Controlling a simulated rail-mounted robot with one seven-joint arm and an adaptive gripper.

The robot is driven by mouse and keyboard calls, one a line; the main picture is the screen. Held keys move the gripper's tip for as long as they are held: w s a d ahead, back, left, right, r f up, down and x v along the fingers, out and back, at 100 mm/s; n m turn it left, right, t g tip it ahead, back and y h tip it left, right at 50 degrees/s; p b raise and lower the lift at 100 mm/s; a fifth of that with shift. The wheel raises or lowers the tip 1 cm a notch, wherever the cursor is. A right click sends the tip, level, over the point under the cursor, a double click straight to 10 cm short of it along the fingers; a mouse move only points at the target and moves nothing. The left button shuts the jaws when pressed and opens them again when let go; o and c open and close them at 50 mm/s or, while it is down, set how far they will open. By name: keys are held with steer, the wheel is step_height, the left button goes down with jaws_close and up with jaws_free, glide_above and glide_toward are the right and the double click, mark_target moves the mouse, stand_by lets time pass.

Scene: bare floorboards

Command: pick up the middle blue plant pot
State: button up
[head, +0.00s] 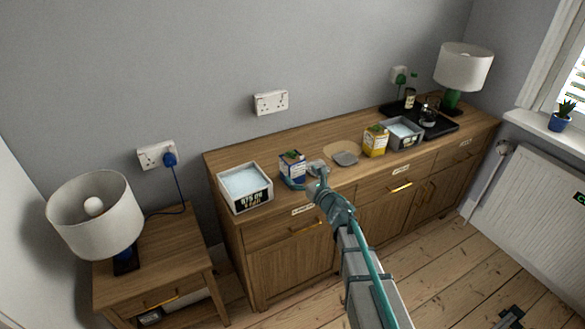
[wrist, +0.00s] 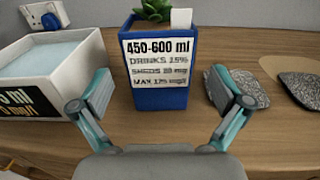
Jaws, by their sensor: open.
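A blue plant pot (head: 292,171) with a small green plant and a white printed label stands upright on the wooden sideboard. In the wrist view the pot (wrist: 160,98) is straight ahead, centred between my fingers, with a gap on each side. My gripper (head: 304,177) is open and at the pot's front side; in the wrist view its two fingers (wrist: 161,95) are spread left and right. I cannot tell how far the pot reaches between the fingertips. Another blue pot (head: 559,122) with a spiky plant stands on the windowsill.
On the sideboard (head: 260,151), a white labelled box (head: 246,188) stands close left of the pot, and flat grey stones (head: 345,158) lie to its right. Further right are a yellow pot (head: 375,142), a grey box (head: 401,134) and a black tray (head: 440,127).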

steer(key=shift+p+x, duration=1.25)
steer(key=shift+x, duration=1.65)
steer(key=shift+c, duration=0.3)
steer(key=shift+r, duration=0.1)
steer(key=c, duration=1.3)
